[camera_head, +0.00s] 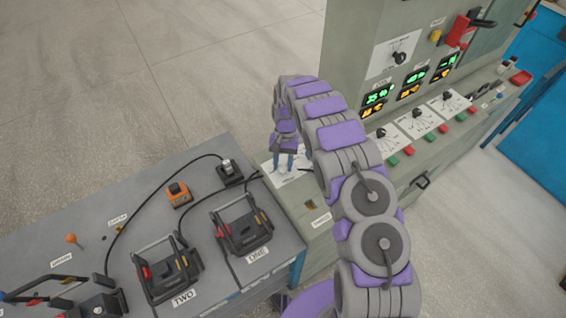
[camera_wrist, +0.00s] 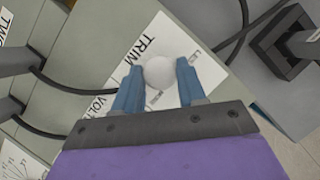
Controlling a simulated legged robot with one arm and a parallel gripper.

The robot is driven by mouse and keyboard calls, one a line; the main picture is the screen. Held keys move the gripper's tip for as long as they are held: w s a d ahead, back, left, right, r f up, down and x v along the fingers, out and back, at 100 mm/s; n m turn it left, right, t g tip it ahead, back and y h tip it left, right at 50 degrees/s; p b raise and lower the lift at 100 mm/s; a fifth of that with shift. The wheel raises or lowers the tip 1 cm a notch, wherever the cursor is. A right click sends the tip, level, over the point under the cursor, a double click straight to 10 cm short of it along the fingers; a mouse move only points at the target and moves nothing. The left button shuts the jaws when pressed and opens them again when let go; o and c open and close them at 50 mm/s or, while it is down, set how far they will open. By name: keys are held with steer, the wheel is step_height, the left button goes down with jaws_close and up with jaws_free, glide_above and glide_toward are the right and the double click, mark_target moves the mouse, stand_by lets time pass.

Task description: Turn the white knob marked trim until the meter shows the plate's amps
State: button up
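The white knob (camera_wrist: 159,72) sits on a white card marked TRIM (camera_wrist: 146,45) and VOLTS in the wrist view. My gripper (camera_wrist: 159,68) has its two blue fingers on either side of the knob, very close to it. I cannot tell whether they touch it. In the head view my gripper (camera_head: 285,162) points down over a white card (camera_head: 290,172) on the low bench end, and the knob is hidden there. Several green and amber digit displays (camera_head: 378,96) glow on the cabinet; their figures are too small to read surely.
Battery blocks labelled ONE (camera_head: 243,224) and TWO (camera_head: 168,268) stand on the grey bench with black cables and an orange block (camera_head: 178,194). The cabinet ledge right of my arm carries knobs and red and green buttons (camera_head: 408,151). A blue cabinet (camera_head: 530,125) stands far right.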

steer(key=o, duration=0.4)
steer(key=shift+a, duration=0.1)
steer(key=p+v, duration=0.5)
steer(key=v, duration=1.2)
steer(key=shift+w+r, duration=0.1)
steer(key=shift+r, duration=0.1)
